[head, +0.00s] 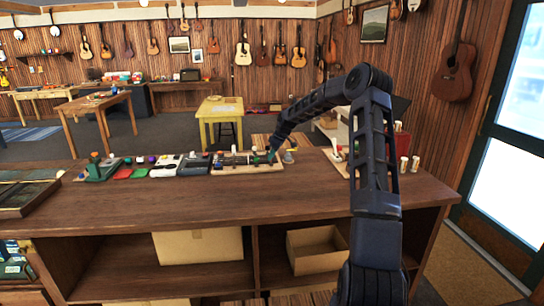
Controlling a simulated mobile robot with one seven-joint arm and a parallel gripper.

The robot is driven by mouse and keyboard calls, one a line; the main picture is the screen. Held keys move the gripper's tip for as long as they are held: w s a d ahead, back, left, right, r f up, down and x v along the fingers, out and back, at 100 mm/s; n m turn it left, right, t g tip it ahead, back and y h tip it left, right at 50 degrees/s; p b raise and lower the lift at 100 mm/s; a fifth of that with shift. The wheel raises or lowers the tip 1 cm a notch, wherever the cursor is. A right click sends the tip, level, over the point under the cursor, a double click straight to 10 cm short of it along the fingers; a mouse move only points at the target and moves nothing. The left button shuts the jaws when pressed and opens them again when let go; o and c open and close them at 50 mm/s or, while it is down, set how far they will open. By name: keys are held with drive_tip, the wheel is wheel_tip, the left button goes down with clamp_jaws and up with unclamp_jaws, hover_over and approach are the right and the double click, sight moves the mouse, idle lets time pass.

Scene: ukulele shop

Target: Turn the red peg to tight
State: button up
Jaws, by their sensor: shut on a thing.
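My gripper (271,157) reaches down at the right end of a light wooden board (240,169) on the counter. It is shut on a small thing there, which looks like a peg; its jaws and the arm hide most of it.
The dark wooden counter (180,209) has bare room in front of the board. A black tray (196,164), a green block (103,171) and small coloured items lie to the left. A second board (336,169) and small cylinders (404,164) are to the right.

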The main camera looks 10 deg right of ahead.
idle(0.4)
drive_tip(key=o, duration=1)
drive_tip(key=v, duration=1)
drive_tip(key=shift+d+r, duration=0.2)
drive_tip(key=shift+r, duration=0.2)
drive_tip(key=shift+s, duration=0.1)
